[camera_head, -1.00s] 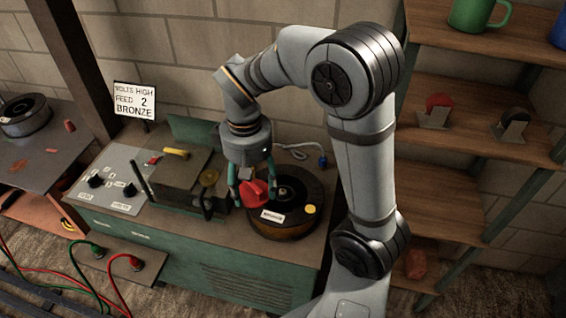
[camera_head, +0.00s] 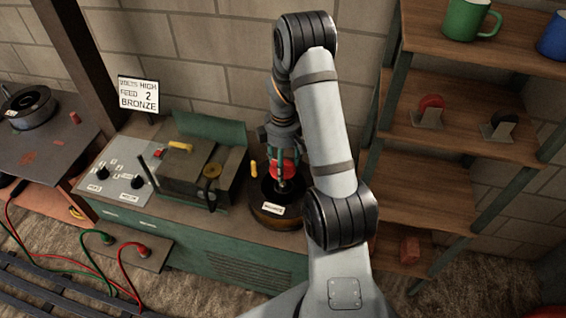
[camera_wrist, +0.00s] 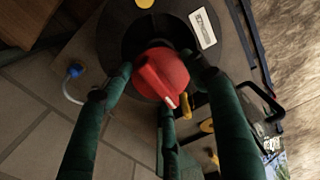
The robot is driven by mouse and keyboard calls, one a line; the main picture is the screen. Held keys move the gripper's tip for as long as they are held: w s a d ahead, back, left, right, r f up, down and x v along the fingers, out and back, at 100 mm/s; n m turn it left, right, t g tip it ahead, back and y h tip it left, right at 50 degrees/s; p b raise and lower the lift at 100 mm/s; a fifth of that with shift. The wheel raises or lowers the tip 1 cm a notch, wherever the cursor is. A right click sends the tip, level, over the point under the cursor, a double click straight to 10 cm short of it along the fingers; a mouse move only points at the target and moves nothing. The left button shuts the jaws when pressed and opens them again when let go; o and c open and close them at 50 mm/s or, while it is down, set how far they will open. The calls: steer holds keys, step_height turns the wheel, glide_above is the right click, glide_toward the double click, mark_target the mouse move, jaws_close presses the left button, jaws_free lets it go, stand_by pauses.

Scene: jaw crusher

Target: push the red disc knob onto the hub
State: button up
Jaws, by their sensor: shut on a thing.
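The red disc knob (camera_head: 285,169) is held in my gripper (camera_head: 283,163), above the dark spool (camera_head: 263,213) on the green machine's top. In the wrist view the knob (camera_wrist: 158,72), with its raised red grip bar, sits between my green fingers (camera_wrist: 161,82). The fingers are closed around its sides. Behind the knob is the dark round middle of the spool. The hub is mostly hidden by the knob and fingers. I cannot tell whether the knob touches it.
The green machine (camera_head: 236,249) carries a control panel (camera_head: 117,182) and a sign (camera_head: 139,92) on its left.

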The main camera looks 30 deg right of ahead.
steer(key=shift+f, duration=0.15)
steer(key=shift+f+b, duration=2.25)
steer(key=shift+f, duration=0.55)
steer(key=shift+f+b, duration=0.6)
steer(key=shift+b, duration=0.25)
stand_by(0.4)
steer(key=o, duration=1.1)
steer(key=shift+o, duration=0.2)
step_height(320, 180, up, 12)
steer(key=shift+r, duration=0.1)
step_height(320, 180, down, 12)
steer(key=shift+f, duration=0.1)
stand_by(0.5)
